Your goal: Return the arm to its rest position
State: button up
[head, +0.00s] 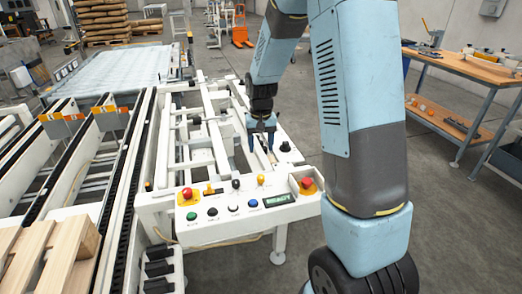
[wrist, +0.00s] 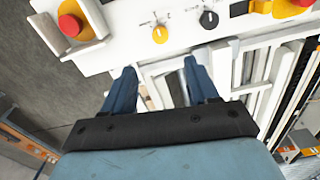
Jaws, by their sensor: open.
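My arm rises at the right of the head view and bends down over the white conveyor frame. My gripper (head: 262,133) points down above the frame, behind the control panel (head: 232,212). In the wrist view my gripper (wrist: 158,75) shows two blue fingers spread wide apart with nothing between them. The panel (wrist: 120,45) lies beyond the fingertips there, with a yellow knob (wrist: 160,34), a black knob (wrist: 209,19) and a red button (wrist: 70,25). I cannot tell the exact gap between the fingertips and the frame.
A wooden workbench (head: 460,68) stands at the right. Stacked sacks (head: 103,18) and an orange pallet jack (head: 241,36) are at the back. Grey floor (head: 440,220) is open right of my arm.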

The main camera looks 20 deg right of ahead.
jog(key=shift+r, duration=0.15)
jog(key=s+d+r+t, duration=0.1)
jog(key=s+r+t, duration=0.1)
jog(key=s+r, duration=0.9)
jog(key=s+d+r+n+t, duration=0.1)
jog(key=s+r+t, duration=0.2)
jog(key=s+r, duration=0.9)
jog(key=s, duration=0.5)
jog(key=shift+t, duration=0.3)
jog(key=shift+c, duration=0.3)
dwell(0.5)
